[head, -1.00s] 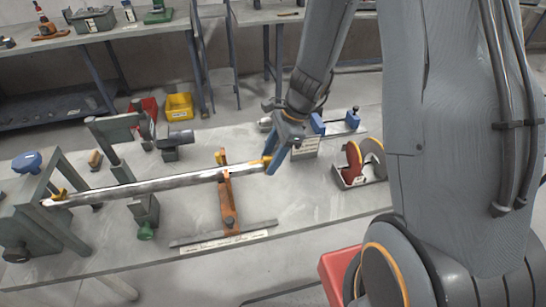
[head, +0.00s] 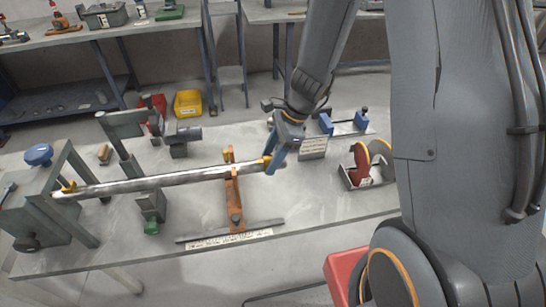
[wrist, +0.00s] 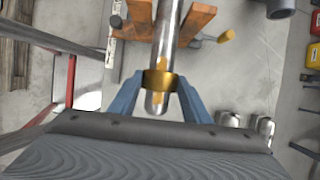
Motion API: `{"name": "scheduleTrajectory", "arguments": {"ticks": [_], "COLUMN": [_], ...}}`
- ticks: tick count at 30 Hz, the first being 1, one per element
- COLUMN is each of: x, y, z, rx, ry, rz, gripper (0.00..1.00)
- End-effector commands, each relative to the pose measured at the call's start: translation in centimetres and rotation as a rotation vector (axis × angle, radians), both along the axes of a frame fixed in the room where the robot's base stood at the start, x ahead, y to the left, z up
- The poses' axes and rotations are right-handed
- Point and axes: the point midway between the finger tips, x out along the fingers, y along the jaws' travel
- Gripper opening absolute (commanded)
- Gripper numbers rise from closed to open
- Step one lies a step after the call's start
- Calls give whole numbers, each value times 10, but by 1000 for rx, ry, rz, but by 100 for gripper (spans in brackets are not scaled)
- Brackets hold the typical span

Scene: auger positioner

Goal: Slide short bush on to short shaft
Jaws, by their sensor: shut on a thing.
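The shaft (head: 170,179) is a long silver rod lying level, with its right end at my gripper. The bush (wrist: 158,80) is a short brass ring; in the wrist view it sits around the shaft near its rounded end, which shows past it. A brass-coloured key shows on that end. My gripper (wrist: 161,86) is shut on the bush, one blue finger on each side. In the head view, my gripper (head: 275,161) is at the shaft's right end, partly hiding the bush (head: 265,163).
An orange stand (head: 235,205) supports the shaft left of my gripper. A green frame (head: 75,205) is at its left end. A red disc holder (head: 360,178) and a blue-ended fixture (head: 343,124) stand right of my gripper.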

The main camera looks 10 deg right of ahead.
Motion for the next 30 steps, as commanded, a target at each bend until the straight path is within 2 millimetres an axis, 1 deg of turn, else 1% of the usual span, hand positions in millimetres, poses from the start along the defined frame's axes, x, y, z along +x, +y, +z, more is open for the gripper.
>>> {"name": "scheduleTrajectory", "arguments": {"ticks": [13, 14, 15, 17, 18, 26, 30], "x": [0, 0, 0, 0, 0, 0, 1], "y": [10, 10, 10, 10, 10, 9, 6], "z": [0, 0, 0, 0, 0, 0, 9], "rx": [0, 0, 0, 0, 0, 0, 0], "ry": [0, 0, 0, 0, 0, 0, -4], "rz": [1, 0, 0, 0, 0, 0, -2], "gripper": [12, 47, 53, 64, 65, 65, 65]}}
